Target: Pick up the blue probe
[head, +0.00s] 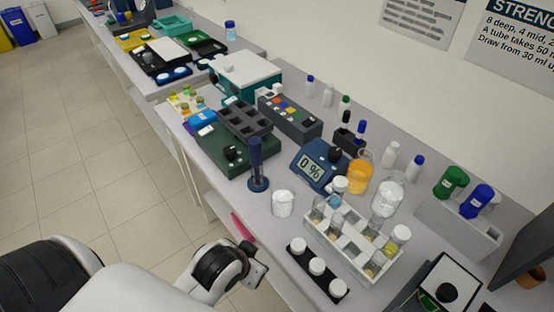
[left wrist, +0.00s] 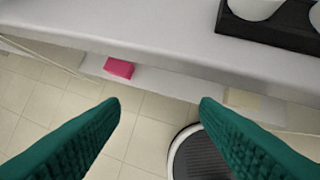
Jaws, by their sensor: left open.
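The blue probe (head: 256,160) appears to be the dark blue upright cylinder on a round blue base, near the front edge of the bench in the head view. It stands left of a clear beaker and does not show in the left wrist view. My left gripper (left wrist: 160,103) is open and empty, its two green fingers wide apart. It is off the bench's front edge, nearer to me than the probe and well apart from it. In the head view my left wrist shows at the bottom, but its fingertips are hidden. My right gripper is in neither view.
A clear beaker (head: 283,203), a blue meter reading 0 % (head: 318,168) and a dark green block (head: 232,157) stand around the probe. A black holder with white caps (head: 299,247) lies near the front edge. A pink block (left wrist: 119,68) sits below bench height.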

